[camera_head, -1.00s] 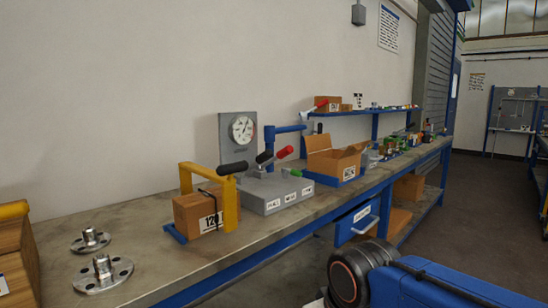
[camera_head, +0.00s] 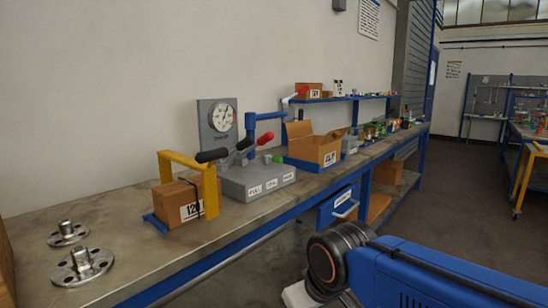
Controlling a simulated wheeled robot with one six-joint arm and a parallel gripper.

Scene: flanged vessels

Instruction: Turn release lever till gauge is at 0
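The round white gauge (camera_head: 222,117) sits on a grey upright panel at the back of the bench; its needle is too small to read. In front of it is a grey block (camera_head: 258,181) with white labels on its front, too small to read surely. Levers rise from the block: one with a black handle (camera_head: 212,155) leaning left, another dark one (camera_head: 245,144), and one with a red handle (camera_head: 265,138) leaning right. I cannot tell which is the release lever. My blue arm shows at the lower right, away from the levers; my gripper is out of view.
A brown box in a yellow-handled frame (camera_head: 211,193) stands just left of the block. Two metal flanges (camera_head: 82,266) (camera_head: 68,233) lie at the bench's left end. An open cardboard box (camera_head: 318,150) stands to the right. The floor on the right is clear.

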